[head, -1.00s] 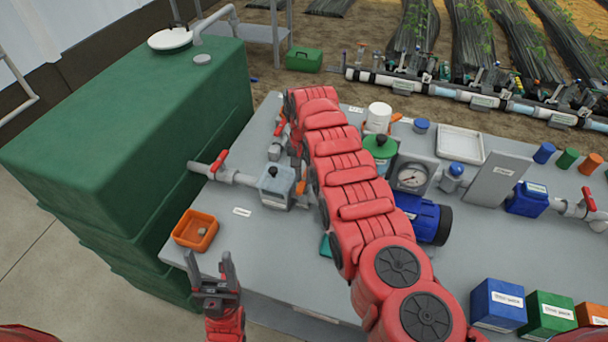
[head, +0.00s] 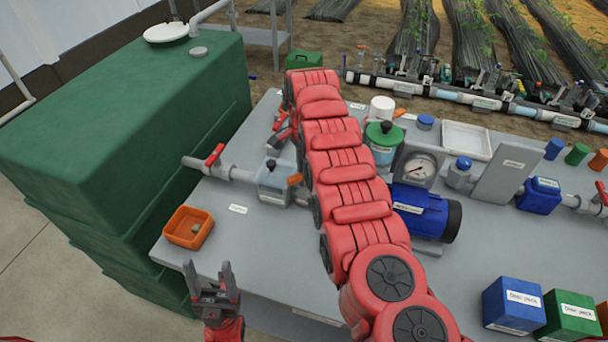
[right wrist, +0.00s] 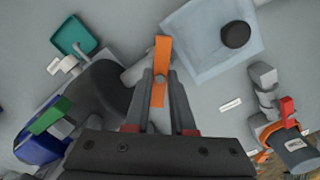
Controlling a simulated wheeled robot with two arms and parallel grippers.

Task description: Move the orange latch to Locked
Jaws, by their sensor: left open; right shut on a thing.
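The orange latch (head: 295,179) shows beside a clear-sided filter housing with a black knob (head: 272,181), partly covered by my right arm. In the right wrist view the latch (right wrist: 162,55) is a flat orange bar lying between the fingers of my right gripper (right wrist: 160,78), which is shut on it. The housing (right wrist: 205,45) is close by at the upper right there. My right gripper is mostly hidden behind its own arm in the head view. My left gripper (head: 208,272) is open and empty in front of the table's near left edge. I cannot read a Locked mark.
An orange bin (head: 188,228) sits at the table's left corner. A red-handled valve (head: 215,156) on a pipe leads to the green tank (head: 120,120). A blue pump (head: 425,212) and gauge (head: 418,170) stand right of my arm.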

